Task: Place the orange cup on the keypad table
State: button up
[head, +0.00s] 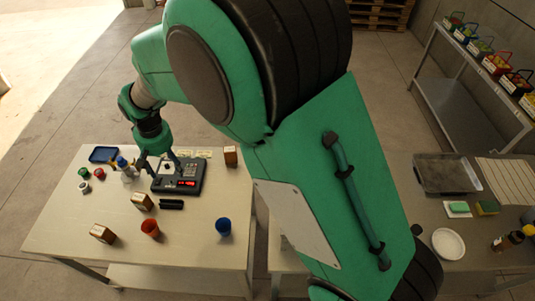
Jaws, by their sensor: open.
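An orange-red cup (150,228) stands upright on the pale table (185,250) at the left, near its front middle. A dark device with buttons and a red lit display (179,176) sits towards the back of the same table; I cannot tell whether it is the keypad the task names. My gripper (161,167) is open, pointing down at the device's left part. It is apart from the cup, behind it in the picture. Whether the fingers touch the device cannot be told.
A blue cup (223,226) stands right of the orange one. Brown boxes (143,201), a black block (171,204), a blue tray (103,155) and several small items share the table. A grey table at the right holds a dark tray (446,173) and a white plate (448,243).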

jog(key=d+r+m+t, duration=0.1)
jog(key=d+r, duration=0.6)
jog(key=d, duration=0.4)
jog(key=d+r+m, duration=0.1)
jog(key=d+r, duration=0.6)
jog(key=d, duration=0.3)
jog(key=d+r+m+t, duration=0.1)
jog(key=d+r, duration=0.6)
jog(key=d, duration=0.4)
jog(key=s+d+r+m+t, duration=0.1)
jog(key=s+d+m, duration=0.1)
jog(key=s+d, duration=0.8)
jog(key=s+d+r+m+t, duration=0.2)
jog(key=s+d, duration=0.8)
jog(key=d, duration=0.4)
jog(key=shift+s+r+h, duration=0.25)
jog(key=shift+r+h, duration=0.05)
jog(key=shift+h, duration=0.1)
jog(key=shift+f, duration=0.1)
notch_tip(320, 180, down, 17)
jog(key=b, duration=1.7)
jog(key=shift+f+b, duration=0.15)
jog(key=shift+b, duration=0.15)
